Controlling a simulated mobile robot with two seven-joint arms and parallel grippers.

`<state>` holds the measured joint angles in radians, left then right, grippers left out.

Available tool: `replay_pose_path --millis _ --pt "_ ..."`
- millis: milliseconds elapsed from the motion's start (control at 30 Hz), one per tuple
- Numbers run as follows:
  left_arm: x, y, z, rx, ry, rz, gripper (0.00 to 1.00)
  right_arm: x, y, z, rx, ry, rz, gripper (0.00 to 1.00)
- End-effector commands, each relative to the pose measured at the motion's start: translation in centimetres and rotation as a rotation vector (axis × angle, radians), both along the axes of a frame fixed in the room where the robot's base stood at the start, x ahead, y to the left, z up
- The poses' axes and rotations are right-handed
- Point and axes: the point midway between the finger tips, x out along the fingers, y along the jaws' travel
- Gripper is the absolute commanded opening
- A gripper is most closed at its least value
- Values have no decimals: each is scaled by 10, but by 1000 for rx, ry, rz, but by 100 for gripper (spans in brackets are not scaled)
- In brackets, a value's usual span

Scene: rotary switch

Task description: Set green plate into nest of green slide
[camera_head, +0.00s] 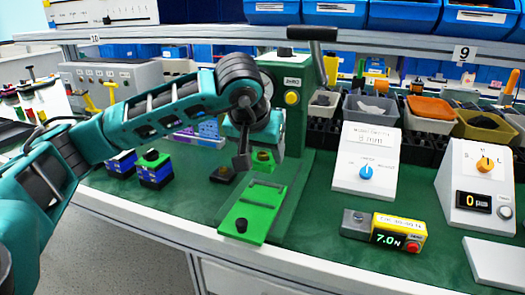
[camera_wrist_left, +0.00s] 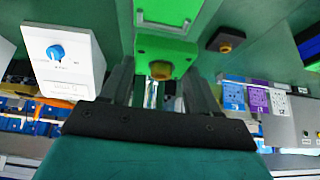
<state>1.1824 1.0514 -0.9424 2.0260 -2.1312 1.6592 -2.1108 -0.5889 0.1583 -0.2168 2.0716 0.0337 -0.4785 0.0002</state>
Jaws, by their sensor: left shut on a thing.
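The green slide (camera_head: 247,211) lies on the green base of a press stand, its near end toward the bench's front edge. It has a black knob (camera_head: 241,225) and a recessed nest (camera_head: 266,194) farther back. The green plate (camera_head: 263,166) with a brass knob is behind the nest, beside my left gripper (camera_head: 243,160). In the left wrist view the plate (camera_wrist_left: 165,48) lies between the fingers of my left gripper (camera_wrist_left: 160,75), with the slide (camera_wrist_left: 168,10) at the top edge. My left gripper is shut on the plate; the finger contact is partly hidden. My right gripper is out of view.
The press column (camera_head: 291,100) with its black lever rises just behind the plate. A small dark block with a brass knob (camera_head: 222,174) sits left of the slide. A white dial box (camera_head: 366,160) and a yellow display unit (camera_head: 398,232) stand to the right.

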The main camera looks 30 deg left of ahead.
Motion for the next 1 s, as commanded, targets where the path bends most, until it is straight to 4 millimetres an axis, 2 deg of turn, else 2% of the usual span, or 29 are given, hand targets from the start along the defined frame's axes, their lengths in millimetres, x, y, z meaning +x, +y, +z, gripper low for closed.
replay_pose_path --millis 400,600,1000 --pt "0 0 -35 1 1 1 24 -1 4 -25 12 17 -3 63" --pt "0 0 -52 0 1 0 24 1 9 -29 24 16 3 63" --pt "0 0 -57 0 0 0 24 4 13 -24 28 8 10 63"
